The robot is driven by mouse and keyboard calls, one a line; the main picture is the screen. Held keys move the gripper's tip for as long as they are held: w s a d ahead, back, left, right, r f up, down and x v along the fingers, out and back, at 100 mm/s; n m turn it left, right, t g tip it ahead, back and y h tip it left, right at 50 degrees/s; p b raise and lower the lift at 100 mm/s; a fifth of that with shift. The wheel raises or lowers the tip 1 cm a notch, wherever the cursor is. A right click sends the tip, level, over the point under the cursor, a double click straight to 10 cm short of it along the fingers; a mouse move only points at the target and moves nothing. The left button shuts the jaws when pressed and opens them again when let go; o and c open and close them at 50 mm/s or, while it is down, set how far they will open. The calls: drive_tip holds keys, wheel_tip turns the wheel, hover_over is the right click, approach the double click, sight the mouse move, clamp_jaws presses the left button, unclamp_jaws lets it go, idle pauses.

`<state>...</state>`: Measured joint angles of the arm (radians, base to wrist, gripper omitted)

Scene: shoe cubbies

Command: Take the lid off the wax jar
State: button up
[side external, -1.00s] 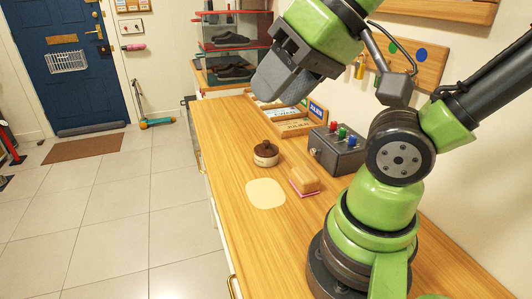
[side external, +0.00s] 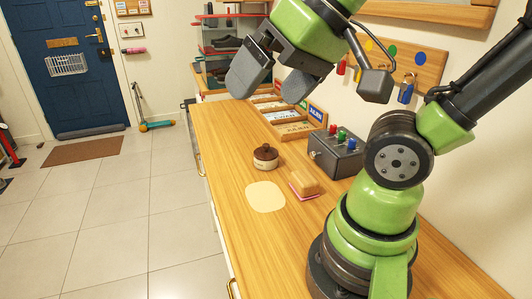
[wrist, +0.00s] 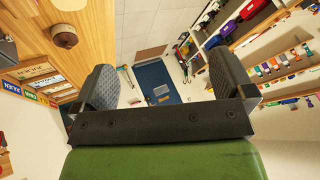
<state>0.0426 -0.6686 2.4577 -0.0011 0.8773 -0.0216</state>
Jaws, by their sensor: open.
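The wax jar (side external: 265,163) is a small cream pot standing upright on the wooden counter. Its dark brown lid (side external: 265,152), with a round knob, sits on top of it. The lid also shows at the upper left of the wrist view (wrist: 64,36). My gripper (side external: 270,84) is open and empty, with its two grey fingers spread apart. It is raised well above the counter, beyond the jar toward the far end, and does not touch it.
A cream round mat (side external: 265,197) lies bare in front of the jar. A brush-like block (side external: 304,184) lies to its right. A grey box with coloured knobs (side external: 336,152) and a tray of name tags (side external: 285,117) stand nearby.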

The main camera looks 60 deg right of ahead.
drive_tip(key=w+d+f+m+g+h, duration=0.1)
drive_tip(key=w+d+f+h, duration=0.1)
drive_tip(key=w+d, duration=0.55)
drive_tip(key=m+g+h, duration=0.1)
drive_tip(key=m+g, duration=0.1)
drive_tip(key=g, duration=0.1)
approach(266, 144)
drive_tip(key=shift+g, duration=0.3)
drive_tip(key=x, duration=0.5)
drive_tip(key=shift+w+a+r, duration=0.1)
drive_tip(key=shift+w+a, duration=0.05)
drive_tip(key=shift+a, duration=0.05)
drive_tip(key=shift+x, duration=2.8)
drive_tip(key=shift+d, duration=0.1)
drive_tip(key=shift+c, duration=0.5)
drive_tip(key=c, duration=0.8)
